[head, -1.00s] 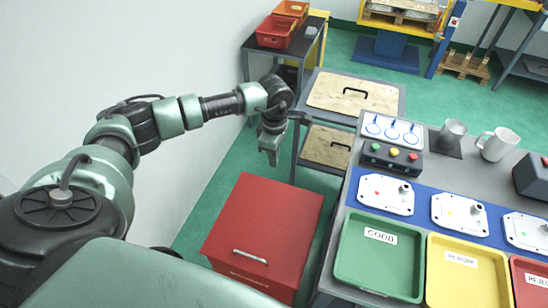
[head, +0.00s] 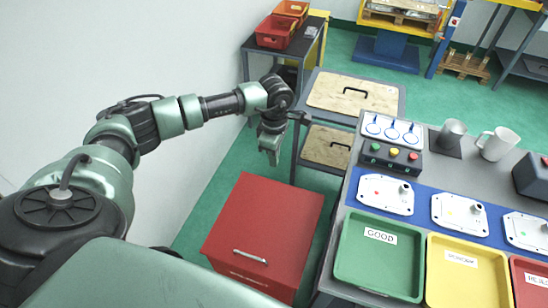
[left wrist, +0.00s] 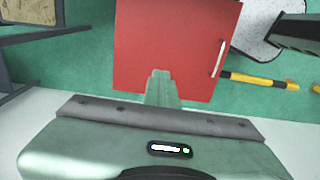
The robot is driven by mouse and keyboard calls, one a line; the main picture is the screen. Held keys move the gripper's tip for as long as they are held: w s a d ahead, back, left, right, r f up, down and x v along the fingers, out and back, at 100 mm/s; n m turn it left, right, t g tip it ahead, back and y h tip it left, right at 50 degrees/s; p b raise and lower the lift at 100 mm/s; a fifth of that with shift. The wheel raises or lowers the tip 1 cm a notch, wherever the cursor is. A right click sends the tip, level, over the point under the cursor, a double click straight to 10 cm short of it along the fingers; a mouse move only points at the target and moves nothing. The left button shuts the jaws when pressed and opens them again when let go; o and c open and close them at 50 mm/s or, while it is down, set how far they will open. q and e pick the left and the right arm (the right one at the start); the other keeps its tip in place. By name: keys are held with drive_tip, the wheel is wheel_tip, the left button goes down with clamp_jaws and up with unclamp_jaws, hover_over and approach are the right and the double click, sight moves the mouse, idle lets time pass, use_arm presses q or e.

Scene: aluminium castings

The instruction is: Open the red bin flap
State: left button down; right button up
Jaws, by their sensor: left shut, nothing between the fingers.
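The red bin (head: 262,235) stands on the green floor left of the workbench. Its red top flap lies flat and closed, with a pale bar handle (head: 250,257) near the front edge. In the left wrist view the red flap (left wrist: 170,50) fills the upper middle and its handle (left wrist: 218,58) is at its right side. My left gripper (head: 272,158) points down above and beyond the bin's far edge, apart from the handle. Its fingers are shut and empty; they also show in the left wrist view (left wrist: 161,75). My right gripper is not in view.
The workbench at right holds a green tray (head: 378,258), a yellow tray (head: 466,270), castings (head: 385,194) and a button box (head: 390,156). A cart with wooden boards (head: 352,92) stands behind the bin. A white wall is close on the left.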

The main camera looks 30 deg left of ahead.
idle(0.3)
use_arm(q)
drive_tip(key=c, duration=1.5)
unclamp_jaws()
drive_tip(key=shift+r, duration=0.1)
wheel_tip(320, 180, up, 8)
drive_tip(key=b, duration=0.2)
drive_tip(key=shift+f+b, duration=0.2)
drive_tip(key=shift+b, duration=0.1)
